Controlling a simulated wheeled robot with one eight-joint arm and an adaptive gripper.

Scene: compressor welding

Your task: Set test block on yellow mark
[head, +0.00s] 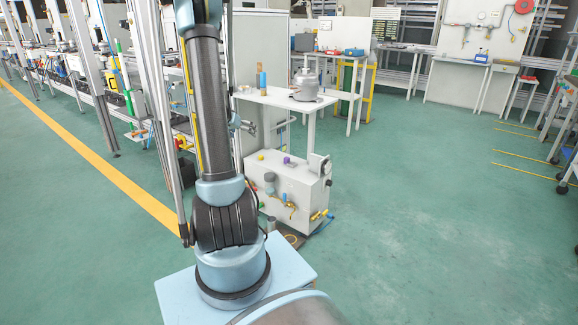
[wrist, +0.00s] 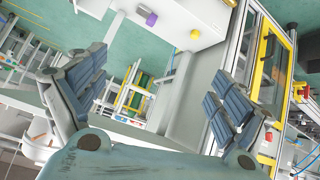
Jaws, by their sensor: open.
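My gripper (wrist: 158,78) is open in the wrist view, with its two ribbed grey-blue fingers wide apart and nothing between them. A small purple piece (head: 287,160) stands on top of a white cabinet (head: 298,190). A small yellow piece (head: 261,157) is close to its left. In the wrist view the purple piece (wrist: 151,19) and the yellow piece (wrist: 143,9) show at the top, beyond the fingertips and apart from them. I cannot tell for sure which piece is the test block or which spot is the yellow mark.
A white table (head: 275,97) behind the cabinet holds a metal compressor body (head: 305,85) and an upright blue-and-tan piece (head: 261,78). Coloured fittings (head: 290,205) stick out of the cabinet front. Metal frames line the left. The green floor (head: 430,210) at right is clear.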

